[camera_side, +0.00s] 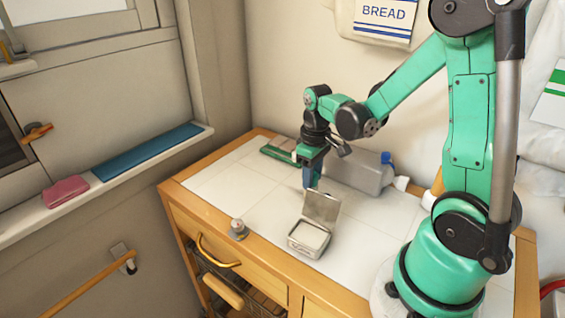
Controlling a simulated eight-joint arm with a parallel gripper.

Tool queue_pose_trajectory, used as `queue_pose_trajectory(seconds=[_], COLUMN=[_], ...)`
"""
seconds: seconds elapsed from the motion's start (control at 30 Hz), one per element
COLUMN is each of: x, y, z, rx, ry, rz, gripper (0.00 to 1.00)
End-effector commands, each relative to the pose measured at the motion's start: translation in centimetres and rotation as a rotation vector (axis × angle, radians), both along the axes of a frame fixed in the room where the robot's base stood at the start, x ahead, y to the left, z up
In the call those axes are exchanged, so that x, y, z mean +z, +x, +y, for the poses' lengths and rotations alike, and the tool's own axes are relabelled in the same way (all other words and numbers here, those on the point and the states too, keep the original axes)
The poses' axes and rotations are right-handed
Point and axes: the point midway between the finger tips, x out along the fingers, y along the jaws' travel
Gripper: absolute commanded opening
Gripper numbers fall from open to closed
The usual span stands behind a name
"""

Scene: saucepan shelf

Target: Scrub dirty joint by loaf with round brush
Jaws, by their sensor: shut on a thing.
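My gripper (313,172) points down over the middle of the white tiled worktop (215,185), behind an open metal tin. Thin joint lines cross the white tiles, but I cannot make out which joint is dirty. I see no loaf for certain; a cloth bag marked BREAD (383,14) hangs on the wall.
The tin (309,239) stands open near the front edge, with pale contents. A small grey metal thing (238,230) stands left of it. A grey bottle (360,173) with a blue cap lies behind my gripper. The left tiles are clear.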

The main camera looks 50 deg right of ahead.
Motion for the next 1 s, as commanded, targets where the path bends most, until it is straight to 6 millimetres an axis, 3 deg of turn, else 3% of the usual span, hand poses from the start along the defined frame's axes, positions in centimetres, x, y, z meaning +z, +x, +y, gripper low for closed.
queue_pose_trajectory(seconds=[0.1, 1.0], x=[-0.3, 0.1], y=[1.3, 6.1], z=[0.1, 0.1], rx=[0.004, 0.004], ry=[0.001, 0.001], rz=[-0.020, -0.018], gripper=[0.00, 0.00])
